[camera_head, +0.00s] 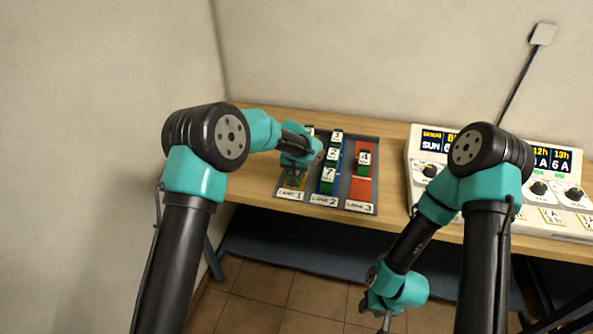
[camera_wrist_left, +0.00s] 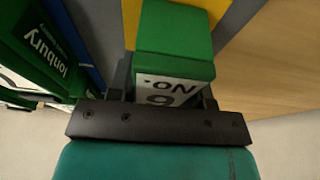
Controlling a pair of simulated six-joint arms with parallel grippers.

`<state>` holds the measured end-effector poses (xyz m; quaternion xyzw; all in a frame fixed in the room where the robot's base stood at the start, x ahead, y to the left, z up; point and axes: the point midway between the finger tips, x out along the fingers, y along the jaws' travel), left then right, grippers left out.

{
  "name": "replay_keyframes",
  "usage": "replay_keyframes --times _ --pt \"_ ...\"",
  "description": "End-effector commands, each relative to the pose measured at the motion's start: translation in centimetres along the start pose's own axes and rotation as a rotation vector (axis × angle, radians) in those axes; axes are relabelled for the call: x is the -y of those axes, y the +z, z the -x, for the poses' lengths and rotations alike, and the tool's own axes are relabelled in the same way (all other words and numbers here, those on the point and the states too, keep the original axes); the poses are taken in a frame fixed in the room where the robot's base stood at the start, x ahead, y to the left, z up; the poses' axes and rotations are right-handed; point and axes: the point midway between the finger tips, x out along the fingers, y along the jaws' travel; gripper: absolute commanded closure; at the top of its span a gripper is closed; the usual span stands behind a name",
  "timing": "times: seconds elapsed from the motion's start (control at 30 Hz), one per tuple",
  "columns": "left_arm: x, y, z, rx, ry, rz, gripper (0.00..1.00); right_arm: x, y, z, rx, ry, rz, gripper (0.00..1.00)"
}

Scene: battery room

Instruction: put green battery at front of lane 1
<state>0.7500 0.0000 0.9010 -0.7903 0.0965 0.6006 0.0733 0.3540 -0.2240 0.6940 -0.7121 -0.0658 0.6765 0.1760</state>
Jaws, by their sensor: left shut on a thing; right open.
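My left gripper (camera_head: 296,176) is at the front end of lane 1, just behind the "LANE 1" label (camera_head: 290,195). It is shut on a green battery (camera_wrist_left: 175,35), which shows between the fingers in the left wrist view with a white label reading "NO." and a digit seen upside down, 6 or 9. The yellow strip of lane 1 (camera_wrist_left: 188,4) shows past the battery. I cannot tell whether the battery touches the lane floor. My right gripper (camera_head: 385,316) is open and empty, low in front of the table.
Lane 2, blue, holds green batteries labelled 7 (camera_head: 328,174), 2 (camera_head: 333,154) and one further back (camera_head: 337,136). Red lane 3 holds battery 4 (camera_head: 364,158). A control console (camera_head: 418,150) stands right of the grey lane tray (camera_head: 373,147). Bare table lies left of the tray.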

Motion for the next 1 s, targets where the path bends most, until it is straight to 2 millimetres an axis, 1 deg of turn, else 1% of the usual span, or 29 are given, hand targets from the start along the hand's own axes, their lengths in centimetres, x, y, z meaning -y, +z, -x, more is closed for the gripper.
replay_keyframes --times 0.1,0.13,0.37,0.63,0.77,0.87,1.0 --pt "0.0 0.0 -0.2 -0.001 0.000 0.000 0.98 0.0 0.0 0.0 0.000 0.000 0.000 0.57" --pt "0.0 0.1 -0.3 0.000 0.000 0.000 0.52 0.0 0.0 0.0 0.000 0.000 0.000 0.57" --pt "0.0 0.1 -0.2 0.000 0.000 0.000 0.30 0.0 0.0 0.0 0.000 0.000 0.000 0.57" --pt "0.0 0.1 -0.2 0.000 0.000 0.000 0.29 0.0 0.0 0.0 0.000 0.000 0.000 0.57" --pt "0.0 0.0 0.4 0.000 0.000 0.000 0.29 0.0 0.0 0.0 0.000 0.000 0.000 0.57" --pt "0.0 -0.1 1.4 -0.001 0.000 0.001 0.29 0.0 0.0 0.0 0.000 0.000 0.000 0.57" --pt "0.0 -0.1 3.7 -0.003 0.000 0.000 0.29 0.0 0.0 0.0 0.000 0.000 0.000 0.57"
